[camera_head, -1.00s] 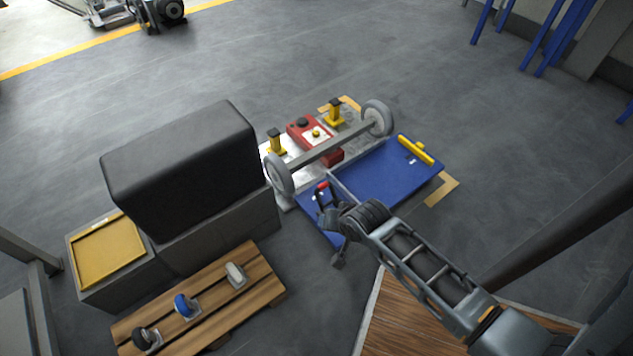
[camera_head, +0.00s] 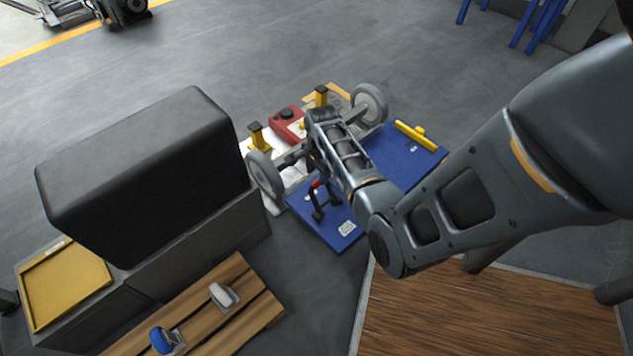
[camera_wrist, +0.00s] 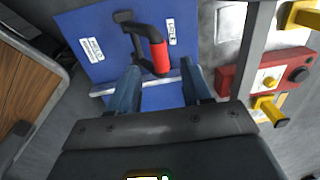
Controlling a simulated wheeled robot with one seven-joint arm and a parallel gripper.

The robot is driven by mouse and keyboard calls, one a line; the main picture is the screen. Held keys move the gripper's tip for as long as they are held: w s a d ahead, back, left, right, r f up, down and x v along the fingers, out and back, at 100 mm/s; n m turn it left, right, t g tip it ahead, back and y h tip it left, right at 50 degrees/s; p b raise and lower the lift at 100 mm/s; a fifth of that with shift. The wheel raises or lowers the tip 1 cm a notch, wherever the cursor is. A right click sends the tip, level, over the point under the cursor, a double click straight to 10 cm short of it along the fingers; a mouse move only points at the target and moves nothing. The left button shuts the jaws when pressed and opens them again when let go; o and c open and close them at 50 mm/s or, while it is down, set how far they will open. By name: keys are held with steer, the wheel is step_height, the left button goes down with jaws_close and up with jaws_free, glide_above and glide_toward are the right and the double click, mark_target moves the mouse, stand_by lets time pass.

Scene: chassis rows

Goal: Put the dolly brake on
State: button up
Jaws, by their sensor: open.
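The dolly (camera_head: 400,160) is a blue flat platform. A black brake lever (camera_head: 318,205) with a red grip (camera_head: 315,184) stands on its near left part. In the wrist view the red grip (camera_wrist: 160,58) hangs on a bent black arm above the blue deck (camera_wrist: 85,25), between labels. My gripper (camera_wrist: 159,70) is open, its two fingers on either side of the red grip's lower end. Whether they touch it I cannot tell. In the head view my forearm covers part of the dolly and mostly hides the gripper.
A grey-wheeled axle (camera_head: 295,155) on yellow stands (camera_head: 257,137) and a red box (camera_head: 287,122) lie just behind the dolly. A black block on a grey cabinet (camera_head: 200,255) stands left. Open floor lies beyond.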

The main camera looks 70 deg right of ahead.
mark_target(317, 182)
step_height(317, 182, down, 4)
steer(key=shift+w+f+b, duration=0.15)
steer(key=shift+f+b, duration=0.05)
steer(key=shift+b, duration=0.65)
jaws_close()
